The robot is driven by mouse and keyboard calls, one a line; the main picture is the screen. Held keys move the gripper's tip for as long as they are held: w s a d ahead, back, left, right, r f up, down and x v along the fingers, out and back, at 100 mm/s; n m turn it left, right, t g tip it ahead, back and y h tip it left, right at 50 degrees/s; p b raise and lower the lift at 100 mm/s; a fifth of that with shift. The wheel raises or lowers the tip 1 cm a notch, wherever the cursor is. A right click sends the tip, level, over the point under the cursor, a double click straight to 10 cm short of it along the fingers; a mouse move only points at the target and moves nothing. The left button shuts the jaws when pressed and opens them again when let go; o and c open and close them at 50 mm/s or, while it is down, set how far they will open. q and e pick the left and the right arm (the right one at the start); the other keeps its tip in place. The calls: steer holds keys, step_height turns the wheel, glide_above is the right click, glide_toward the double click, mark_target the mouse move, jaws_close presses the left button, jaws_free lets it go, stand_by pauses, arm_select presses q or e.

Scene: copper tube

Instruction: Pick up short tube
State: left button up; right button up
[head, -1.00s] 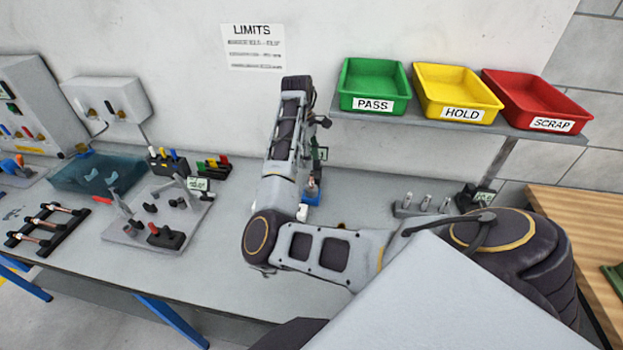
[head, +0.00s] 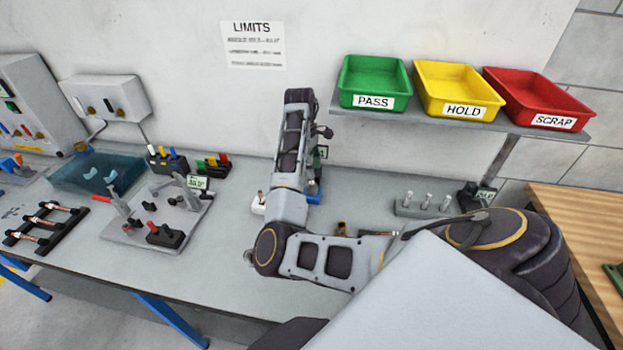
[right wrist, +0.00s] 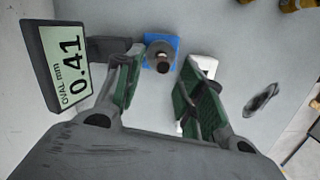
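My right gripper (right wrist: 163,60) is open in the right wrist view, with one green-padded finger on each side. Between its fingertips, a dark, round-ended upright piece (right wrist: 161,62) stands on a blue base (right wrist: 150,66). I cannot tell for sure that this piece is the short tube, or whether the fingers touch it. In the head view the blue base (head: 314,194) shows beside my right arm, which hides much of that spot. A small copper-coloured piece (head: 260,196) stands on a white block (head: 258,207) left of the arm. My left gripper is out of view.
A gauge display reading 0.41 (right wrist: 72,68) is close to the left finger. A rack with several copper tubes (head: 45,226) and a fixture plate (head: 150,240) lie left. Green (head: 374,82), yellow (head: 458,90) and red (head: 537,98) trays sit on a shelf.

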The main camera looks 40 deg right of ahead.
mark_target(312, 183)
steer(key=shift+s+d+f+p, duration=0.1)
steer(key=shift+s+f+p, duration=0.1)
steer(key=shift+f, duration=0.85)
steer(key=shift+s+f+p, duration=0.15)
steer(key=shift+s+f, duration=0.05)
steer(key=shift+f, duration=0.85)
jaws_close()
